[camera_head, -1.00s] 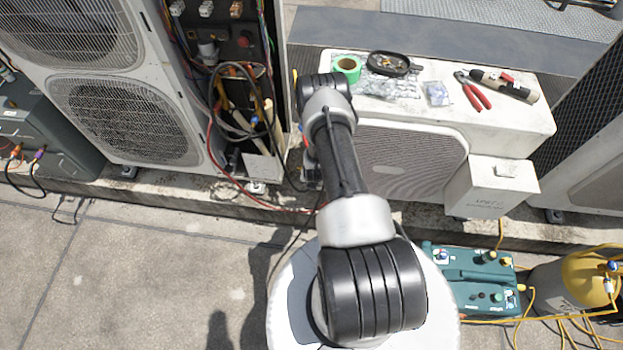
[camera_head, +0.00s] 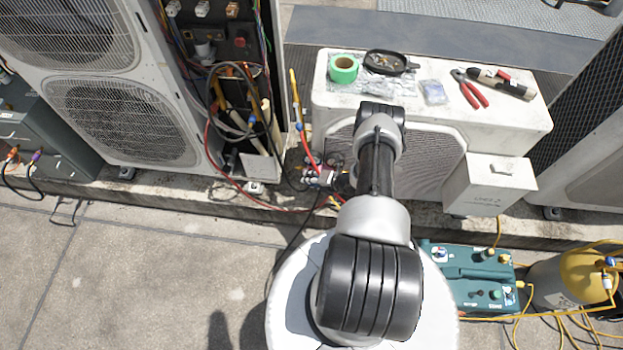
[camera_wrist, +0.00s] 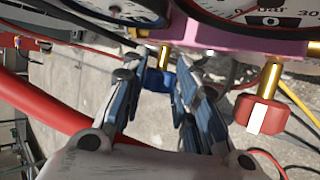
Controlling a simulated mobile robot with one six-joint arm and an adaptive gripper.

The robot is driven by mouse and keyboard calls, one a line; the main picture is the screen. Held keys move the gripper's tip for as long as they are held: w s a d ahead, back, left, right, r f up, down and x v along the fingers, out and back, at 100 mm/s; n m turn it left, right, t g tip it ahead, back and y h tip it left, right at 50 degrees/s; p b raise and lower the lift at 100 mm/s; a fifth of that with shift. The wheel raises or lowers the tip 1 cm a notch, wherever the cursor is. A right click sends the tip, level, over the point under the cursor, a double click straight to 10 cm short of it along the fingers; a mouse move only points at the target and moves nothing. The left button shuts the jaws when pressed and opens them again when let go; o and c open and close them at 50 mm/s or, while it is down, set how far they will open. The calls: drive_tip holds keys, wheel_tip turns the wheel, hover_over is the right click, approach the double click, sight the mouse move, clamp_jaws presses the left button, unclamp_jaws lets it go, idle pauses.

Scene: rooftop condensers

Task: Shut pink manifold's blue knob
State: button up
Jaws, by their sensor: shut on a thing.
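The pink manifold (camera_wrist: 245,38) crosses the top of the wrist view, with two round gauges partly cut off by the edge. Its blue knob (camera_wrist: 157,80) sits on a brass stem below the body, between the fingers of my gripper (camera_wrist: 158,86). My gripper is shut on the blue knob, and the fingers hide its sides. A red knob (camera_wrist: 262,114) with a white mark hangs from another brass stem to the right, clear of the fingers. In the head view the manifold (camera_head: 318,177) is small beside my arm, and its knobs are hard to make out.
A thick red hose (camera_wrist: 40,108) passes close to my gripper's left side. An open condenser (camera_head: 215,90) with loose wiring stands left of the manifold. A low white condenser (camera_head: 450,125) bears tape, a dish and pliers. A teal pump (camera_head: 475,275) sits at lower right.

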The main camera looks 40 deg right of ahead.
drive_tip(key=shift+d+f+t+y, duration=0.1)
drive_tip(key=shift+t+y, duration=0.2)
drive_tip(key=shift+t, duration=0.2)
idle(0.3)
drive_tip(key=o, duration=1)
drive_tip(key=shift+o, duration=0.2)
drive_tip(key=shift+w+a+r+n+g+h, duration=0.15)
drive_tip(key=shift+g+h, duration=0.2)
drive_tip(key=shift+g, duration=0.2)
drive_tip(key=shift+w+a+r+n+g+h, duration=0.15)
drive_tip(key=shift+g+h, duration=0.2)
drive_tip(key=shift+g, duration=0.2)
drive_tip(key=g+h, duration=0.1)
drive_tip(key=g, duration=0.1)
drive_tip(key=n+g+h, duration=0.1)
drive_tip(key=g+h, duration=0.1)
drive_tip(key=shift+w+a+h, duration=0.2)
drive_tip(key=shift+h, duration=0.1)
drive_tip(key=p+v, duration=0.6)
drive_tip(key=v, duration=1.1)
drive_tip(key=shift+w+r+g+p, duration=0.2)
drive_tip(key=shift+r+g+p, duration=0.1)
drive_tip(key=shift+r+p, duration=0.1)
